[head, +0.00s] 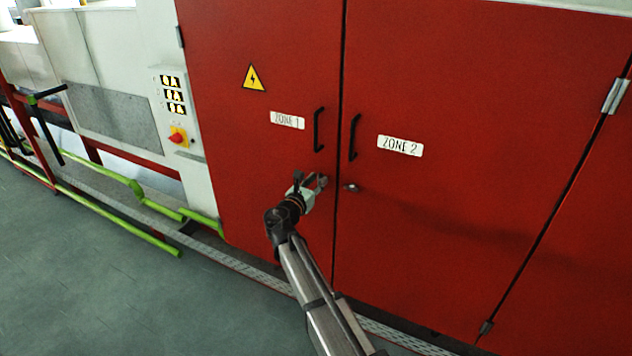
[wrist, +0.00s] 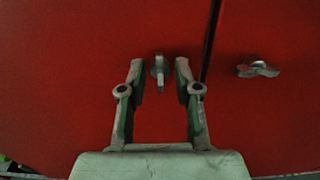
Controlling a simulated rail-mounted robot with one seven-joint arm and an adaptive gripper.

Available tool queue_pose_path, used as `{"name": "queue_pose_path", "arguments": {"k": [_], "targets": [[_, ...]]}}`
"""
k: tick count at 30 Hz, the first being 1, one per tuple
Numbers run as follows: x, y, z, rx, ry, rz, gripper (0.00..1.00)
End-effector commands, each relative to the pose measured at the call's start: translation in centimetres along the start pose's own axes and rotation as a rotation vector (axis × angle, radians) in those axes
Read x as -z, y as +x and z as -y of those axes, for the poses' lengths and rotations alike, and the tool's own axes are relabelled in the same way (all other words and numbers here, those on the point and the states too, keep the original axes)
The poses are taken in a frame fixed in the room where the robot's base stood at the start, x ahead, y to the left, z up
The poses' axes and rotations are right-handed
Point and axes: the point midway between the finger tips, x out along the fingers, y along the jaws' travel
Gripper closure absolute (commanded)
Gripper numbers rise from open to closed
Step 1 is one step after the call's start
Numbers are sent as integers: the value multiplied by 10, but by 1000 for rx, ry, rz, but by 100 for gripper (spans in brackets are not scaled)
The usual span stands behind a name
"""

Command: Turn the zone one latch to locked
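The zone one latch (wrist: 158,72) is a small grey knob on the red zone one door (head: 250,140), near its right edge. In the wrist view its handle stands upright. My gripper (wrist: 158,75) is open, with one finger on each side of the latch. A gap shows between each finger and the latch, so they look apart from it. In the head view my gripper (head: 318,185) is in front of the door below its black handle (head: 318,130), and it hides the latch.
The zone two door (head: 470,190) is to the right across a narrow seam. Its latch (wrist: 258,69) lies sideways, and its black handle (head: 354,137) is above. A control panel with a red-yellow switch (head: 178,136) and green pipes (head: 130,185) are at left.

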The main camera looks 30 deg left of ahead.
Motion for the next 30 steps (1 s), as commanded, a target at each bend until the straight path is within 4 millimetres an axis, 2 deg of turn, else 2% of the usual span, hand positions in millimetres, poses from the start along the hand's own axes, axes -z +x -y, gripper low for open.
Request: {"name": "queue_pose_path", "arguments": {"k": [2,3,5,6,20,30], "targets": [[0,0,0,0,0,0,68],[0,0,0,0,0,0,75],[0,0,0,0,0,0,96],[0,0,0,0,0,0,100],[2,0,0,0,43,1,100],[6,0,1,0,260,3,100]]}}
